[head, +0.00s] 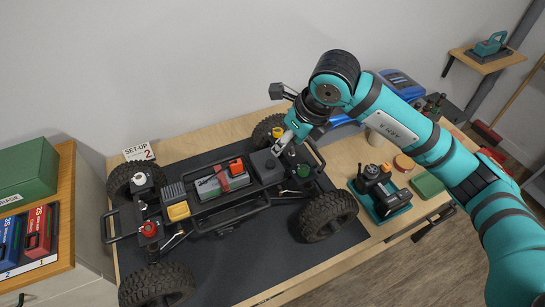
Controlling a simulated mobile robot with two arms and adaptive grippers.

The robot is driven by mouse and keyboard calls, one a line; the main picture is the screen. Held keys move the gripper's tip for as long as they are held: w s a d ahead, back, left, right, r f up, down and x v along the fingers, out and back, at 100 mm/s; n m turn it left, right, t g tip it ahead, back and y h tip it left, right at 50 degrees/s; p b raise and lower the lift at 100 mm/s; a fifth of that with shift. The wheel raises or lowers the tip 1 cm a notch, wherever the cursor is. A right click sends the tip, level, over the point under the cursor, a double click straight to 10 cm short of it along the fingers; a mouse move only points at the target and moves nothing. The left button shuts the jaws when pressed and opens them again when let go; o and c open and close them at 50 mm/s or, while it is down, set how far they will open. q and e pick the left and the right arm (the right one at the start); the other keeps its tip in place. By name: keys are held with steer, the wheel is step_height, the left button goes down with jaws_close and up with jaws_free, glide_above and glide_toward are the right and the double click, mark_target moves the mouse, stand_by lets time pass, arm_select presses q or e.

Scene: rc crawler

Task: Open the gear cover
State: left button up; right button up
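The RC crawler chassis (240,213) stands on a dark mat, with its big black tyres at the corners. A dark square box with a round knob on top, which looks like the gear cover (268,172), sits on the chassis right of the battery. It looks closed. My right gripper (280,147) reaches down from the upper right, its tips just above and beside the far right edge of this box. I cannot tell whether it touches the box or whether its fingers are apart. My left gripper is not in view.
A battery with a red strap (211,186) lies beside the box. A black tool on a teal base (383,193) and a green block (427,185) stand right of the mat (240,270). A shelf with a green box (26,178) is at left. The front mat is clear.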

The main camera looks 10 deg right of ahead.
mark_target(271, 163)
steer(key=p+x, duration=0.3)
steer(key=x, duration=0.9)
steer(key=shift+s+a, duration=0.1)
steer(key=shift+r, duration=0.1)
jaws_close()
